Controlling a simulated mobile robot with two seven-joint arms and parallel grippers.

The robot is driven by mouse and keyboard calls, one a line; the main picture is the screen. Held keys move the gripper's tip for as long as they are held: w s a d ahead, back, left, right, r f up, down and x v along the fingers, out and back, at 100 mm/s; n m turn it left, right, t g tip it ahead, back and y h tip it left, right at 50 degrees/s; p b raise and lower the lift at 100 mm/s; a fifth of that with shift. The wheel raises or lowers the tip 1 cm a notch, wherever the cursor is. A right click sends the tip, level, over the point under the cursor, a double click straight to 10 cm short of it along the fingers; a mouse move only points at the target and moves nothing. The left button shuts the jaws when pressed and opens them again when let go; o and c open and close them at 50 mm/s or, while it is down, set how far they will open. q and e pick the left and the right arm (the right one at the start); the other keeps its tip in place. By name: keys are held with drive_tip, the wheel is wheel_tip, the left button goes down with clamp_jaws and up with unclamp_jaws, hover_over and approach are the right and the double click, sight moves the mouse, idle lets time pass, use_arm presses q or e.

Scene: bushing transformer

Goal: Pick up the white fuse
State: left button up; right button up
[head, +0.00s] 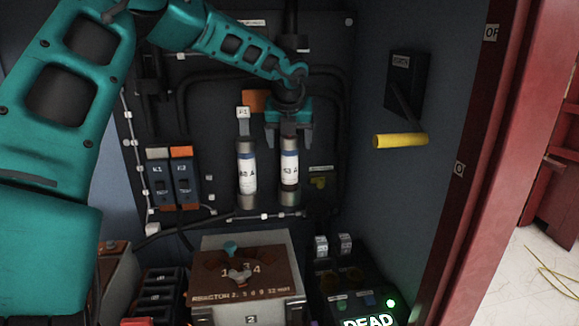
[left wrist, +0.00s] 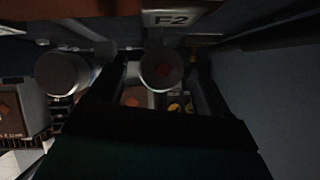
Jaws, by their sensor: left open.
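Two upright cylindrical fuses with metal ends and white and blue labels stand on the dark back panel: the left fuse (head: 247,173) and the right fuse (head: 290,170). My left gripper (head: 289,134) points down at the top of the right fuse. Its jaws are open, one finger on each side of the fuse's upper end. In the left wrist view the right fuse's round end (left wrist: 162,68) lies between the dark fingers, and the left fuse's end (left wrist: 68,73) is outside them. Contact cannot be told. My right gripper is not in view.
Two switches (head: 171,180) sit left of the fuses. A yellow handle (head: 399,140) juts from the right wall. A brown-topped box (head: 246,271) stands below, beside a panel with a lit DEAD sign (head: 367,321). The cabinet's red edge (head: 459,170) is at the right.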

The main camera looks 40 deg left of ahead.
use_arm(q)
drive_tip(key=shift+x, duration=1.3)
drive_tip(key=shift+r, duration=0.1)
drive_tip(key=shift+c, duration=0.2)
clamp_jaws()
